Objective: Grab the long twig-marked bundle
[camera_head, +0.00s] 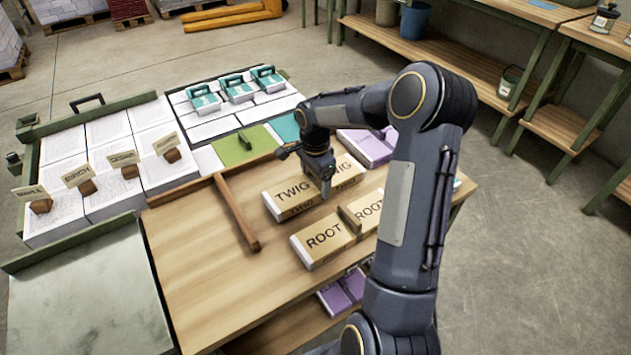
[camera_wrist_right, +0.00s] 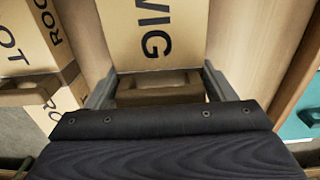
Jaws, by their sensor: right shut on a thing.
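The long bundle marked TWIG (camera_head: 288,192) is wrapped in tan paper and lies on the wooden table beyond the ROOT bundle. My right gripper (camera_head: 326,186) is lowered onto its middle. In the right wrist view, the fingers (camera_wrist_right: 160,76) sit at both ends of the wooden handle (camera_wrist_right: 160,94) on the TWIG bundle (camera_wrist_right: 152,35) and are shut on it. Part of the bundle is hidden by the gripper and arm. My left gripper is not in view.
The ROOT bundle (camera_head: 318,239) with its wooden handle lies close on the near side. A wooden divider (camera_head: 237,212) stands to the left. Purple packs (camera_head: 366,147) lie beyond. Trays of white stacks (camera_head: 110,128) with labelled stamps are at left. The table's front left is clear.

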